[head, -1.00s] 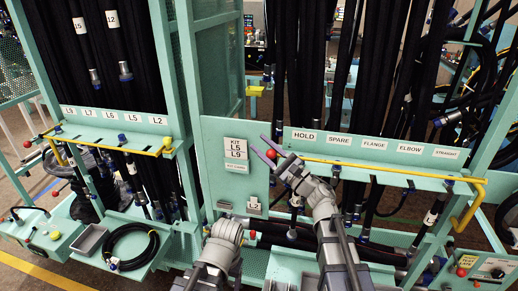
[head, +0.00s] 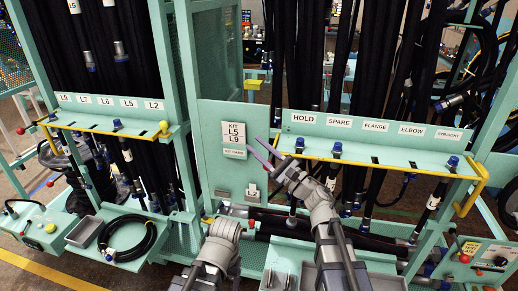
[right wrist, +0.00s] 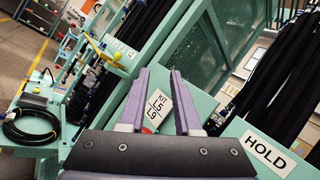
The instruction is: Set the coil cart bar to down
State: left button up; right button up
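I cannot tell for sure which bar is the coil cart bar. One yellow bar (head: 378,166) runs along the front of the right rack's labelled shelf and bends down at its right end. Another yellow bar (head: 105,131) on the left rack ends at a yellow ball (head: 164,127). My right gripper (head: 263,143) is open before the right rack, near the kit sign. In the right wrist view its two purple fingers (right wrist: 159,72) stand apart. A red ball (right wrist: 147,130) shows partly between them, near the palm; no grip on it shows. My left gripper is out of view.
A kit sign (head: 235,133) sits on the teal panel by my right gripper. A black coiled hose (head: 127,238) lies in a tray at lower left, beside a grey bin (head: 84,231). Black hoses (head: 385,75) hang behind the right shelf. Floor shows at lower left.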

jog(key=o, duration=0.5)
jog(key=b+v, duration=0.3)
jog(key=v, duration=0.4)
jog(key=shift+s+d+f, duration=0.2)
jog(key=shift+s+d, duration=0.05)
jog(key=shift+d, duration=0.05)
